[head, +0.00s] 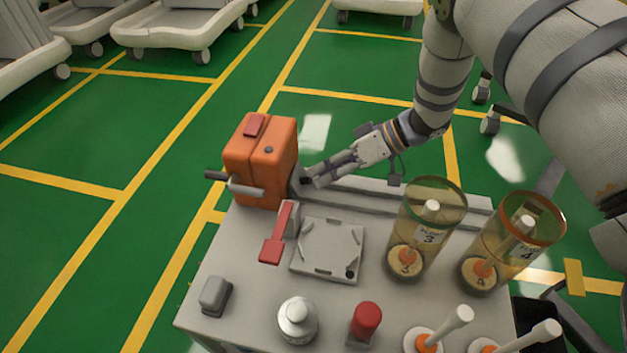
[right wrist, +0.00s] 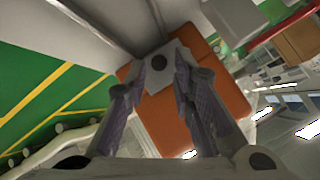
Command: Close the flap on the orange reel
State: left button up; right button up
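The orange reel (head: 262,160) is a boxy orange housing at the back left of the grey cart top. It has a grey crank handle on its front left and a dark red piece on top. My right gripper (head: 312,179) is close to the reel's right side, by a small grey part there. In the right wrist view its fingers (right wrist: 159,75) are spread, with a pale plate (right wrist: 172,65) with dark round spots between and beyond them, against the orange reel (right wrist: 215,92). I cannot tell which part is the flap, or whether the fingers touch. My left gripper is not in view.
The cart top (head: 255,303) carries a red-handled lever (head: 278,240), a square grey plate (head: 328,249), two numbered clear cylinders (head: 428,225), a white-grey bottle (head: 298,321) and a red-capped piece (head: 366,320). Green floor behind is open; other carts stand at the back left.

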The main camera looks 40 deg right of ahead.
jog(key=shift+b+x, duration=0.3)
jog(key=shift+x, duration=1.1)
jog(key=shift+r, duration=0.1)
grip_shut()
jog(key=shift+f+t+y, duration=0.3)
jog(key=shift+f, duration=0.15)
jog(key=shift+w+f+t+y+b, duration=0.15)
jog(key=shift+f+t+y+b, duration=0.15)
jog(key=shift+t+y+b, duration=0.25)
jog(key=shift+a+r+y, duration=0.1)
jog(key=shift+r+y, duration=0.05)
jog(key=shift+y, duration=0.1)
grip_release()
jog(key=v, duration=1.2)
